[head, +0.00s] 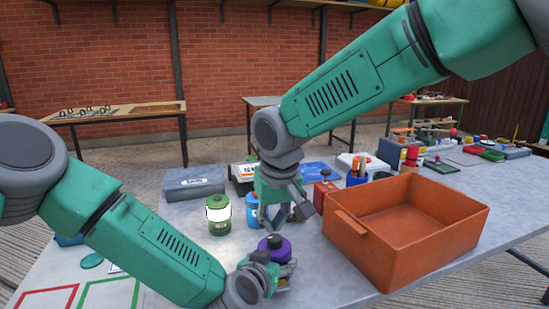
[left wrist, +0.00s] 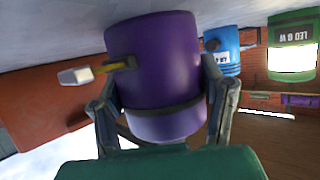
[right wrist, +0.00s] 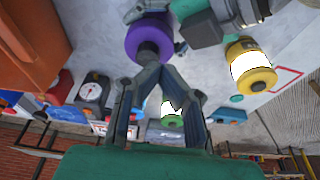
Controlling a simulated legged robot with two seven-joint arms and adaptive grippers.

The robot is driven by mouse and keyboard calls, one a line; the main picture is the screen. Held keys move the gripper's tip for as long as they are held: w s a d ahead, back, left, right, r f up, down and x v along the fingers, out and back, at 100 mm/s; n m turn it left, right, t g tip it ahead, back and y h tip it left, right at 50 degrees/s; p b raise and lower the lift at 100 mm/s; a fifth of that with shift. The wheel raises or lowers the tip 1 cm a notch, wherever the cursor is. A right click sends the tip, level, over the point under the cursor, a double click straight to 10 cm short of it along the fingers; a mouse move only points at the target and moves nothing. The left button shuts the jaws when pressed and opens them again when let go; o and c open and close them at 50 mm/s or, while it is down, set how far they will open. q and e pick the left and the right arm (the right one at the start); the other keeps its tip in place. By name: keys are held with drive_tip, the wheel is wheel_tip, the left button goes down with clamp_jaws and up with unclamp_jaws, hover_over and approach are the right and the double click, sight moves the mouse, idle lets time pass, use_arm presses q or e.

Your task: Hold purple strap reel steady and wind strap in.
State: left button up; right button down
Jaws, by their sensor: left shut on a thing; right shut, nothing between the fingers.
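The purple strap reel (head: 275,244) stands on the grey table near its front middle, with a dark knob on top. My left gripper (head: 280,268) is shut around its side. My right gripper (head: 284,218) is shut and empty, pointing down just behind the reel. In the right wrist view its closed fingertips (right wrist: 160,76) appear close to the reel (right wrist: 148,36); contact cannot be told.
An orange bin (head: 405,228) stands close on the right. A green can (head: 218,215), a blue can (head: 252,210) and a grey case (head: 193,182) stand behind. A yellow can (right wrist: 250,66) shows in the right wrist view. Red and green outlines mark the front left tabletop.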

sight(283, 250)
idle(0.3)
drive_tip(key=shift+w+d+r, duration=0.2)
drive_tip(key=shift+w+d, duration=0.1)
drive_tip(key=shift+d, duration=0.3)
drive_tip(key=shift+w+d+r, duration=0.2)
drive_tip(key=shift+w+d, duration=0.1)
drive_tip(key=shift+d, duration=0.25)
drive_tip(key=shift+w+d+f, duration=0.1)
drive_tip(key=shift+d+f, duration=0.05)
drive_tip(key=shift+s+d+x, duration=0.1)
drive_tip(key=shift+s+x, duration=0.15)
drive_tip(key=shift+x, duration=0.8)
drive_tip(key=shift+s+d+x, duration=0.1)
drive_tip(key=shift+s+x, duration=0.1)
drive_tip(key=shift+x, duration=0.85)
drive_tip(key=shift+s+x, duration=0.25)
drive_tip(key=shift+x, duration=0.8)
drive_tip(key=shift+w+a+f, duration=0.1)
drive_tip(key=shift+f, duration=0.1)
drive_tip(key=shift+s+a, duration=0.2)
drive_tip(key=shift+a, duration=0.05)
drive_tip(key=shift+s+a, duration=0.15)
drive_tip(key=shift+a, duration=0.45)
drive_tip(key=shift+a, duration=0.35)
